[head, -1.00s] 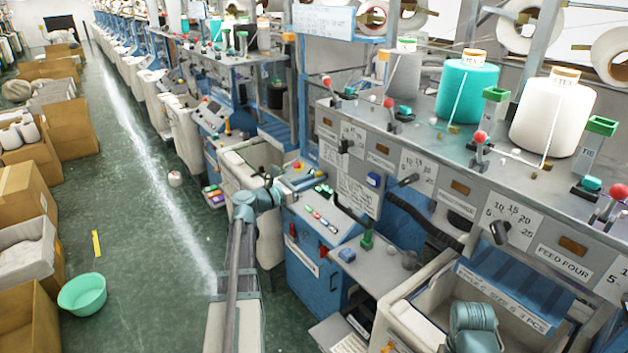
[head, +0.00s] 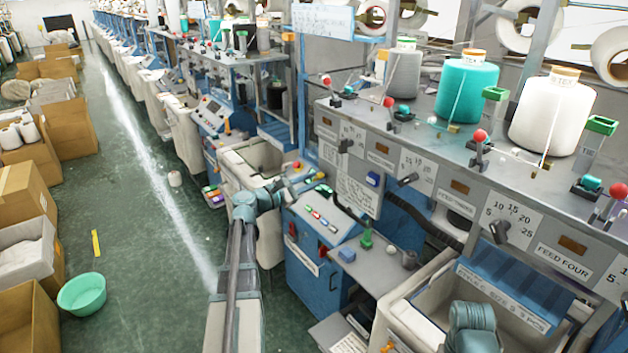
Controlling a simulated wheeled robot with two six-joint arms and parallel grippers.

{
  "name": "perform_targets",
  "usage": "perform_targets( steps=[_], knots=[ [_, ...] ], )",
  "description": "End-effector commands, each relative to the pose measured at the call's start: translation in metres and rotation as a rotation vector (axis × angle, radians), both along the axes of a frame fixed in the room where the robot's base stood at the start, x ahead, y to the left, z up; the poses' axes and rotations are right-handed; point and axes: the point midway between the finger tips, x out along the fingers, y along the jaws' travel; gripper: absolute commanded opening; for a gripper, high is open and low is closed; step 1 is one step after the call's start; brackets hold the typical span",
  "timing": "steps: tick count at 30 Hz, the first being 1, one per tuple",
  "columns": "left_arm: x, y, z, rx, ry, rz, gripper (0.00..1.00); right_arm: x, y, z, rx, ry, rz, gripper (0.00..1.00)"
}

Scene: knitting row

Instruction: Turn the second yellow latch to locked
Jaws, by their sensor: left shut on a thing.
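My left arm reaches up from the bottom centre and bends right at a teal joint. My right gripper is not in view; a teal part of my right arm shows at the bottom right.
A blue cabinet (head: 316,285) with coloured buttons stands just right of my left arm. A shelf with red-knobbed levers and a teal yarn cone (head: 466,92) runs along the right. The green aisle floor is open at left, with a green basin (head: 82,294) and cardboard boxes.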

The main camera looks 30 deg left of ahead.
Motion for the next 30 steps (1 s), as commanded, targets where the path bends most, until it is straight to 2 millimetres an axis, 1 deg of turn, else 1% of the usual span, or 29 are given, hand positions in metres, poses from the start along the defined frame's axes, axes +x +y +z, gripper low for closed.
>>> perform_targets(
  steps=[18, 30],
  knots=[
    [-0.001, -0.002, -0.0027, 0.539, -0.221, -0.001, 0.0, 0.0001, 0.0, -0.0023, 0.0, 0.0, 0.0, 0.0],
    [-0.0013, -0.0024, -0.0041, 0.813, -0.334, -0.001, 0.0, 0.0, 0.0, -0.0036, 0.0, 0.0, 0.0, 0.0]
  ],
)
